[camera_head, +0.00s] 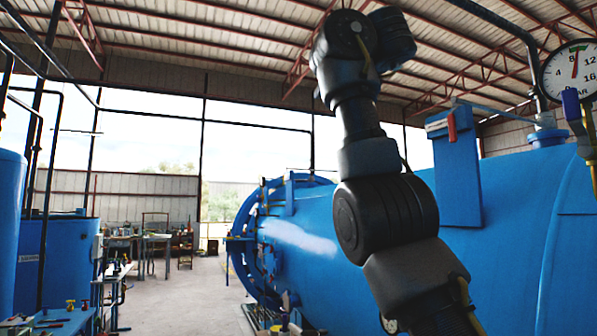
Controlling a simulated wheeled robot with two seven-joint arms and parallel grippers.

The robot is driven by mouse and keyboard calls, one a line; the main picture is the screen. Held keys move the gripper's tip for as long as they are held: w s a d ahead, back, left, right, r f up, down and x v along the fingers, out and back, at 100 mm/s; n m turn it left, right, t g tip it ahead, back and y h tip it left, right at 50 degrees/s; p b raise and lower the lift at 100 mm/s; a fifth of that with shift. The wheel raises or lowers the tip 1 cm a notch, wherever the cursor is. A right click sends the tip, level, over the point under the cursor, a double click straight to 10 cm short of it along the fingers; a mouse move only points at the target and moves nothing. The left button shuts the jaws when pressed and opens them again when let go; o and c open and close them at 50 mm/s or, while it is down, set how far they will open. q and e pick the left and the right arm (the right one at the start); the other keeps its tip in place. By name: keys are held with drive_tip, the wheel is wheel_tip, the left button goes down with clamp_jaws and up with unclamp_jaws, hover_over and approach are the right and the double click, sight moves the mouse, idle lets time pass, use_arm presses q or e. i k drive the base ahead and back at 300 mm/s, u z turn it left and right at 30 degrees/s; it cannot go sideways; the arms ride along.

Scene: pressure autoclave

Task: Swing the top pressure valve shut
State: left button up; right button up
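At the right edge, a fitting with an upright blue-violet lever (573,110) and a yellow part (590,128) stands below the pressure gauge. A red handle (451,128) hangs at the top of a blue upright plate (457,180) on the vessel. I cannot tell for certain which of these is the top pressure valve. The big blue autoclave (510,210) fills the right side. One dark arm of mine rises through the middle and bends at the top; its gripper does not show. My other gripper is also out of view.
The round gauge (570,70) has a red needle pointing nearly straight up. A dark pipe (538,75) comes down to a blue flange (548,137). Blue tanks (55,262) and a low blue bench (62,322) stand left. The concrete floor (185,295) between is clear.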

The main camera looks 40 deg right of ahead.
sight(450, 117)
drive_tip(key=i, duration=1.95)
drive_tip(key=z, duration=1.1)
drive_tip(key=i, duration=1.05)
drive_tip(key=z, duration=1.55)
drive_tip(key=i, duration=0.45)
drive_tip(key=z, duration=0.2)
